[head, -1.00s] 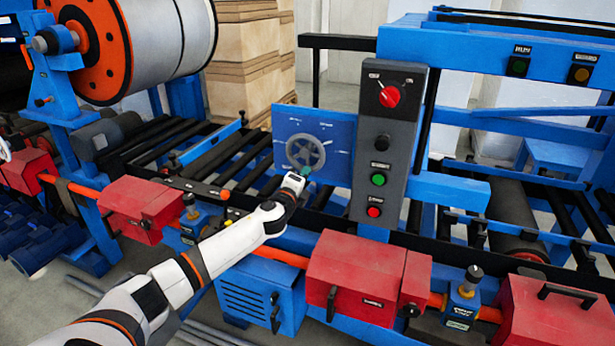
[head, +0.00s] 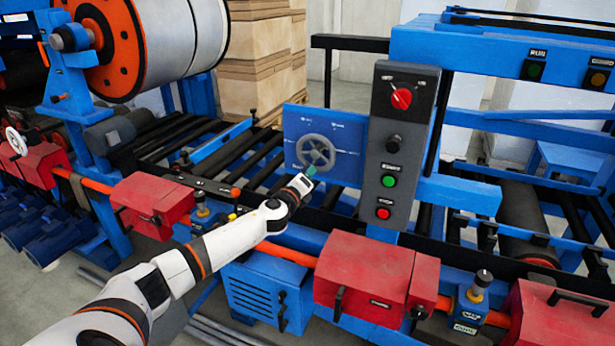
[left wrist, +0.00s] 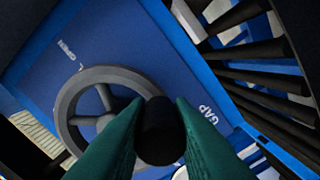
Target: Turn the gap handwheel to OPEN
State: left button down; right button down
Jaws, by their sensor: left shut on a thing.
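The grey spoked gap handwheel (head: 316,151) is on a blue panel (head: 350,160) left of the dark control box. In the left wrist view the handwheel (left wrist: 106,120) fills the lower middle, with "GAP" lettering to its right and what looks like "OPEN" at upper left. My left gripper (head: 310,171) is at the wheel's lower rim. Its green fingers (left wrist: 161,130) are on either side of the wheel's black knob (left wrist: 160,140) and shut on it. The fingers hide part of the rim. My right gripper is not in view.
The control box (head: 395,150) has a red selector, a black knob, and green and red buttons.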

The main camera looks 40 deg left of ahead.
pick_arm(q)
jog(key=shift+f, duration=0.15)
jog(key=c, duration=1.3)
grip_release()
jog(key=shift+a, duration=0.2)
jog(key=shift+s+d, duration=0.1)
jog(key=shift+s, duration=0.05)
jog(key=shift+b+v, duration=1.6)
jog(key=shift+v, duration=4.3)
